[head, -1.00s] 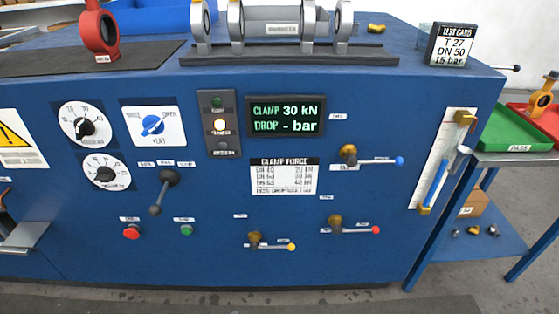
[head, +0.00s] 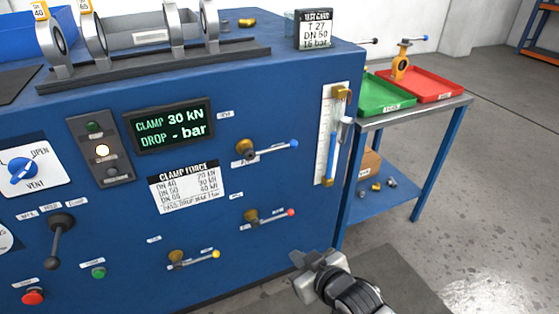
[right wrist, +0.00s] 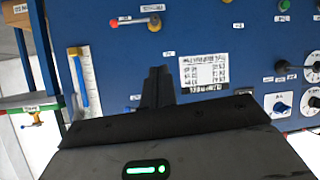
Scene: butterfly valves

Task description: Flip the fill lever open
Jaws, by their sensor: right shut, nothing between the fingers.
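Three brass valves with straight levers are on the blue panel. The blue-tipped lever (head: 275,147) is the highest, the red-tipped lever (head: 273,215) is below it, and the yellow-tipped lever (head: 197,259) is lower left. All three point right, roughly level. Their small labels are too blurred to tell which is the fill lever. My right gripper (head: 308,262) is in front of the panel, below and right of the red tip, apart from the levers. Its fingers (right wrist: 157,86) are shut and empty in the right wrist view, which also shows the red-tipped lever (right wrist: 133,22). My left gripper is out of view.
A clear gauge tube (head: 332,135) is mounted at the panel's right edge. A side table carries a green tray (head: 385,97) and a red tray (head: 432,86). The display (head: 170,125) reads "CLAMP 30 kN, DROP - bar".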

